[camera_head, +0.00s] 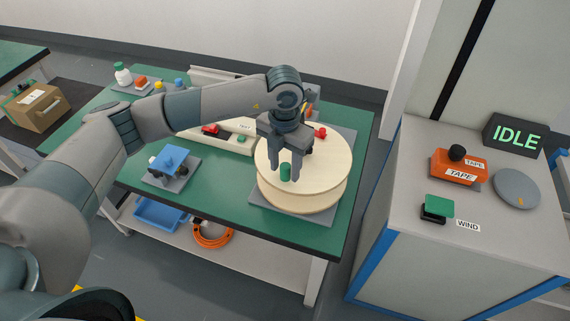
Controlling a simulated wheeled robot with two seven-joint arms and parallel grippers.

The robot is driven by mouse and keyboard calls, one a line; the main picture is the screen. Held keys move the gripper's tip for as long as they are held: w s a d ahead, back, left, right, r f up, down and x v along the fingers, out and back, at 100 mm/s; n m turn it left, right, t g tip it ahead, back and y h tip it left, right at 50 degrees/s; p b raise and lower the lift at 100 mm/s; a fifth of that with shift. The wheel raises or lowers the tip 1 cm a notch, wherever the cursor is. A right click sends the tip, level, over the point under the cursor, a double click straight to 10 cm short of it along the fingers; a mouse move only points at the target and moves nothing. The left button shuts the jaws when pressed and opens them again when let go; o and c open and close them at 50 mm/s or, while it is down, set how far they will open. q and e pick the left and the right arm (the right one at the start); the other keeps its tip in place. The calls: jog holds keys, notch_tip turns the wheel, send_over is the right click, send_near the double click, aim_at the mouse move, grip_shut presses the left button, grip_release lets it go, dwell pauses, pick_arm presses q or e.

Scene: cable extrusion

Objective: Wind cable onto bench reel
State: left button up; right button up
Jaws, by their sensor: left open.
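The bench reel (330,172) is a pale wooden spool lying flat on a grey base plate on the green bench. A green peg (285,172) stands on its top disc and a small red part (321,133) shows near its back edge. My left gripper (288,166) points down over the reel, its fingers apart around or just above the green peg; I cannot tell whether they touch it. An orange cable coil (212,236) lies on the shelf below. A green-topped switch (438,208) labelled WIND stands on the right cabinet. My right gripper is not seen.
The right cabinet (400,170) carries an orange TAPE unit (458,167), a grey disc (516,188) and a screen (515,138) reading IDLE. A blue-topped fixture (172,160), a blue bin (160,213) and a cardboard box (40,107) are at left. Small bottles stand at the bench's back.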

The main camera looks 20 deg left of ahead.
pick_arm(q)
jog(key=shift+f, duration=0.4)
grip_shut()
